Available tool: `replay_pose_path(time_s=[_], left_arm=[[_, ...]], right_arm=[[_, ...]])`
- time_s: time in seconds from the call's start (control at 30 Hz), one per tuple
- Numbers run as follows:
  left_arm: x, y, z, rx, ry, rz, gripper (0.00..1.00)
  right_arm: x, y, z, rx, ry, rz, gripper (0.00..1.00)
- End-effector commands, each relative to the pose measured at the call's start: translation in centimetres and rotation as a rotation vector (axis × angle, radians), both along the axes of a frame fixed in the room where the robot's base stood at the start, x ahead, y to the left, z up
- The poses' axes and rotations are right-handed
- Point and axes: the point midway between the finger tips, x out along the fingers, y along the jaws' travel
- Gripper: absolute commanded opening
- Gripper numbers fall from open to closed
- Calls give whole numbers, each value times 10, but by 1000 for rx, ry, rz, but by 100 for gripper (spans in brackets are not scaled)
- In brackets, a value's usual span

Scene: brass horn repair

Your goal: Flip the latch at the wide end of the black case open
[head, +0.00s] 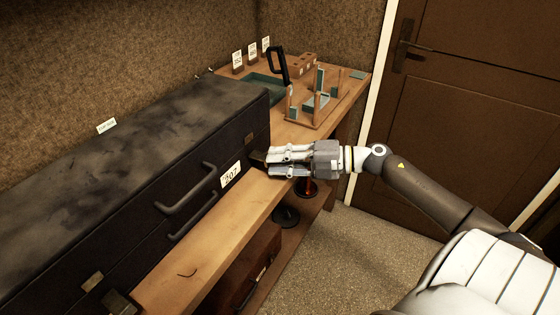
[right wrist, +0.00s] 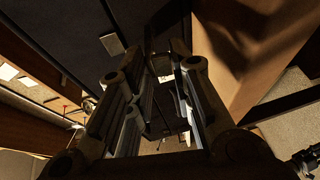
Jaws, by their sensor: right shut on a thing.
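The long black case (head: 130,150) lies on the wooden bench at the left, lid down, with a handle (head: 188,190) and a white tag reading 207 (head: 230,174) on its front. My right gripper (head: 268,157) is at the right end of the case front, its fingers pointing left and shut on a small brassy latch (head: 257,157). The fingers hide most of this latch. In the right wrist view the fingers (right wrist: 160,90) frame the latch (right wrist: 160,66) against the dark case wall (right wrist: 60,35). Another latch (head: 92,281) shows at the near left. My left gripper is out of view.
Behind the case end, the bench holds a wooden rack (head: 316,105), a teal tray (head: 266,84) and a black-handled tool (head: 278,66). Below are a shelf and a black round base (head: 285,217). A door (head: 480,90) stands right.

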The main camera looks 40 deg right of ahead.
Motion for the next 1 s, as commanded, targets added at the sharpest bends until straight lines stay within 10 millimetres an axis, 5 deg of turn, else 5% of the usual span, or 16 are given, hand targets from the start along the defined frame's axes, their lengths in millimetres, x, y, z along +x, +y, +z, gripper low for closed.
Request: replay_pose_path(time_s=[0.13,0.17,0.3,0.73,1.0], left_arm=[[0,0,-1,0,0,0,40],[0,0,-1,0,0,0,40],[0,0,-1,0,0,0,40],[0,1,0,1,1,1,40],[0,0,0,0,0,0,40]], right_arm=[[-3,2,-8,-4,16,8,0],[-3,2,-9,-4,16,8,22],[-3,2,-8,-4,16,8,38],[-4,-2,-4,-2,9,3,38],[-31,-29,1,-3,13,2,38]])
